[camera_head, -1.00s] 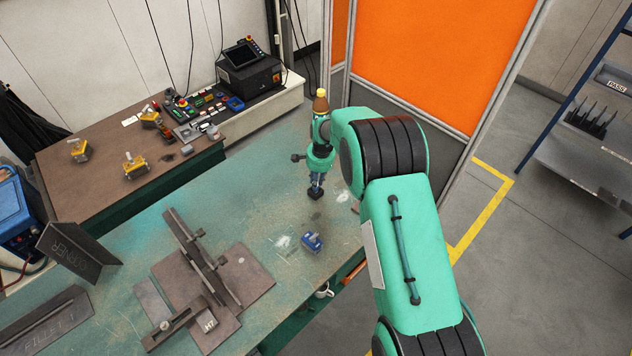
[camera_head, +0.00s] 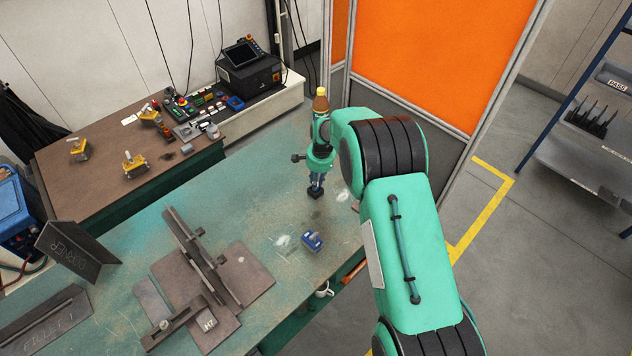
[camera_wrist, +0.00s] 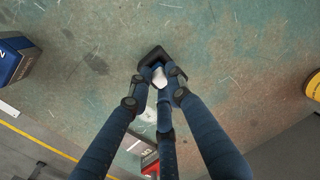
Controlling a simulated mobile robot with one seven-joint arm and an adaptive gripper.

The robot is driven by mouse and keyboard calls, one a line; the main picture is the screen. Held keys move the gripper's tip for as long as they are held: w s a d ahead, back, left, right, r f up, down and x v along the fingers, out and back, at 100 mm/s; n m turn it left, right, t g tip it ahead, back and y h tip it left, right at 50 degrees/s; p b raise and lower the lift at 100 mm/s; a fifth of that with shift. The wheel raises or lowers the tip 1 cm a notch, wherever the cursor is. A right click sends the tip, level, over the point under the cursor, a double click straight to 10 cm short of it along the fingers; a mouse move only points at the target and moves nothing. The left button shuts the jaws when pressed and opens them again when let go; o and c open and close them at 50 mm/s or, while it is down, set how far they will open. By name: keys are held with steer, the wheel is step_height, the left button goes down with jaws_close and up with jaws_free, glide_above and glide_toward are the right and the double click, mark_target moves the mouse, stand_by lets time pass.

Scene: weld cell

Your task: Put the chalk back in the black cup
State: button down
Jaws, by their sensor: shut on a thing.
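My gripper (camera_head: 316,186) points down over the green bench, and its slim blue fingers (camera_wrist: 157,82) are drawn together around a white piece of chalk (camera_wrist: 160,76). The chalk's end shows between the fingertips. The black cup (camera_wrist: 152,53) is right at the fingertips in the wrist view, with its dark angular rim around the chalk's far side. In the head view the cup (camera_head: 315,195) is a small dark block directly under the fingers. I cannot tell how deep the chalk sits in it.
A blue box (camera_head: 312,241) stands on the bench (camera_head: 250,215) nearby and shows in the wrist view (camera_wrist: 14,62). A steel fixture (camera_head: 215,275) lies front left.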

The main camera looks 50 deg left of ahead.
steer(key=c, duration=1.5)
jaws_free()
steer(key=shift+c, duration=0.2)
step_height(320, 180, up, 12)
steer(key=d, duration=0.1)
steer(key=shift+d, duration=0.25)
steer(key=shift+w+f, duration=0.1)
